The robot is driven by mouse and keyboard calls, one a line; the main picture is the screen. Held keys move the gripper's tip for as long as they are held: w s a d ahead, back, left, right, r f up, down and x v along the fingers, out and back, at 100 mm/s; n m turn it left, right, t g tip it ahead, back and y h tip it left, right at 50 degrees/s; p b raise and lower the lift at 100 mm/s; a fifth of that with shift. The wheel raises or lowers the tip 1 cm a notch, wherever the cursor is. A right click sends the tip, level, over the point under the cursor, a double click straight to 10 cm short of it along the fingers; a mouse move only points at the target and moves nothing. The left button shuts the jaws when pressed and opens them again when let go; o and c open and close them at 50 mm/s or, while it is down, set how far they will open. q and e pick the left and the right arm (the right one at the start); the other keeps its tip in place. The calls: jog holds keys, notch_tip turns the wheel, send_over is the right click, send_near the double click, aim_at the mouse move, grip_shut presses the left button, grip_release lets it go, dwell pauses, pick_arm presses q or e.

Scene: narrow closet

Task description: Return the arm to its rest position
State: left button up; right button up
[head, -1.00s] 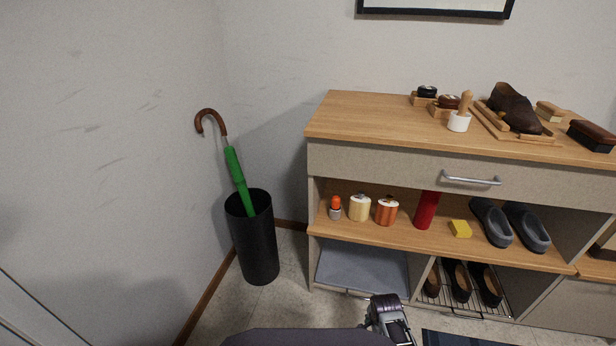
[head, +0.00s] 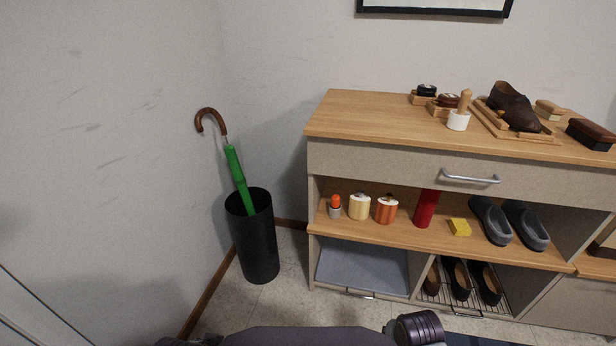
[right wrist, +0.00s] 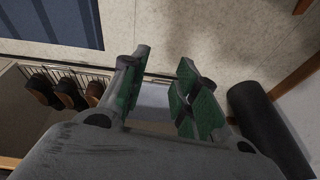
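My right gripper (right wrist: 165,82) shows in the right wrist view. Its two green-padded fingers stand apart with nothing between them. The floor and the grey mat of the lower cubby show between and beyond them. No gripper fingers show in the head view, and my left gripper is out of sight.
A black bin (head: 259,240) holding a green umbrella (head: 238,170) stands left of the cabinet; it also shows at right in the right wrist view (right wrist: 262,125), near the gripper. A wire rack with shoes (right wrist: 65,90) is at left. A dark blue mat (right wrist: 55,20) lies on the floor.

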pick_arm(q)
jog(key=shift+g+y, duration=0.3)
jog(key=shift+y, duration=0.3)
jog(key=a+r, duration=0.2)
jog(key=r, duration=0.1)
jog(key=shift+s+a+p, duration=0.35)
pick_arm(e)
jog(key=s+a+r+n, duration=0.1)
jog(key=s+r+n, duration=0.5)
jog(key=r, duration=0.2)
jog(key=shift+a+r+y, duration=0.25)
jog(key=shift+y, duration=0.05)
pick_arm(q)
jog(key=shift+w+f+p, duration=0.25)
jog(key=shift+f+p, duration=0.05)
jog(key=shift+p, duration=0.45)
pick_arm(e)
jog(key=shift+w+f, duration=0.15)
jog(key=shift+f, duration=0.15)
